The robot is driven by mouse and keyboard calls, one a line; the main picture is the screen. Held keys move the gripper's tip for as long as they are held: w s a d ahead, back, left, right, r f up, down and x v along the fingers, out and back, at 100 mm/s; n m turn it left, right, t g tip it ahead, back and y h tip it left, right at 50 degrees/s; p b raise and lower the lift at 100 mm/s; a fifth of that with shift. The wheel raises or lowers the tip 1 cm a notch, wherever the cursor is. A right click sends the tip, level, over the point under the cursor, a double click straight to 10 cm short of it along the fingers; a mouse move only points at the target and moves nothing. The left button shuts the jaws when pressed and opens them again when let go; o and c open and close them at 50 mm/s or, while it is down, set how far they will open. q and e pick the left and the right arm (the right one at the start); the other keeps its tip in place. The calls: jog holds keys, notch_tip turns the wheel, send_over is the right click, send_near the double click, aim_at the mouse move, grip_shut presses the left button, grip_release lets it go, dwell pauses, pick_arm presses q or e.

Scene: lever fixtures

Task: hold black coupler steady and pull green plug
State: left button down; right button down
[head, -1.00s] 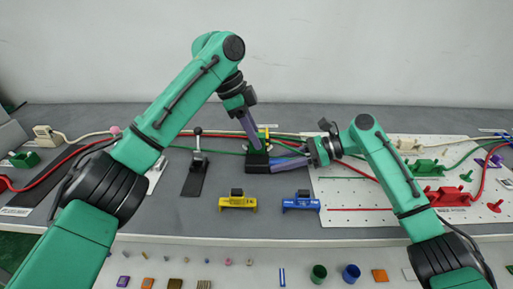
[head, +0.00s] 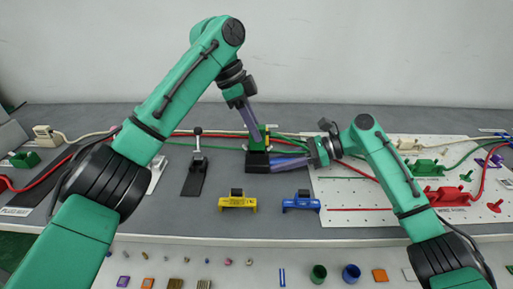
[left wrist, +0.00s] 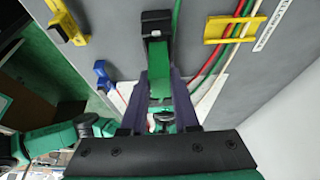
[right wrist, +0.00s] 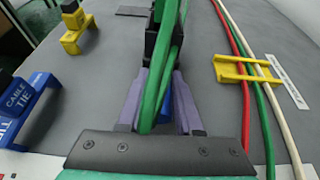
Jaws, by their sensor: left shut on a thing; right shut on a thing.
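The black coupler (head: 257,161) stands on the grey bench in the middle of the head view. My right gripper (head: 274,161) comes in from the right, low, and is shut on it. The coupler also shows in the right wrist view (right wrist: 151,42), partly hidden by a green cable. The green plug (head: 262,133) is above the coupler. My left gripper (head: 255,132) reaches down from above and is shut on the plug, which shows between the purple fingers in the left wrist view (left wrist: 159,80). I cannot tell whether plug and coupler still touch.
A yellow clip (head: 237,202) and a blue cable-tie block (head: 301,203) stand in front. A lever fixture (head: 196,160) is to the left. Red, green and cream cables run behind, through a yellow cable holder (right wrist: 245,68). A white pegboard (head: 350,210) lies to the right.

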pick_arm(q)
jog(key=shift+r, duration=1)
jog(key=shift+r, duration=1)
pick_arm(e)
jog(key=c, duration=0.5)
grip_release()
